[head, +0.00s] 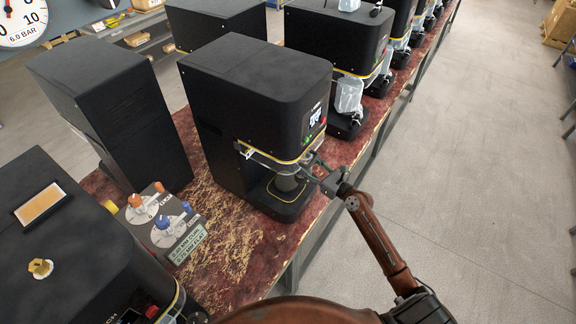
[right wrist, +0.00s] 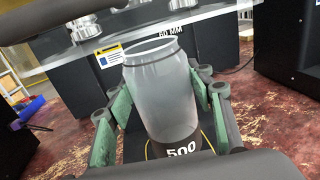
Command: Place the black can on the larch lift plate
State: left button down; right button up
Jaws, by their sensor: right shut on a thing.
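The can (right wrist: 162,95) looks grey and see-through on its upper body, with a dark band marked "500" at its foot. It is upright, open end up, between the green pads of my right gripper (right wrist: 165,112), which is shut on it. In the head view the can (head: 287,183) is under the head of the nearest centre black seamer (head: 255,95), above its yellow-ringed lift plate (head: 271,196). I cannot tell whether its foot touches the plate. My right gripper (head: 306,176) reaches in from the right. No larch name is readable. My left gripper is not in view.
A clear guard plate (right wrist: 170,48) hangs close above the can. A control panel (head: 165,225) with orange and blue knobs stands left of the seamer on the red worn bench (head: 225,262). More seamers line the bench behind. The floor to the right (head: 470,140) is clear.

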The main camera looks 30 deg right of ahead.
jog(key=a+x, duration=0.1)
jog(key=x, duration=0.7)
notch_tip(320, 180, down, 7)
jog(key=b, duration=0.3)
jog(key=shift+s+a+b, duration=0.25)
jog(key=shift+b, duration=0.1)
jog(key=shift+f, duration=0.2)
jog(key=o, duration=0.9)
jog(key=shift+o, duration=1)
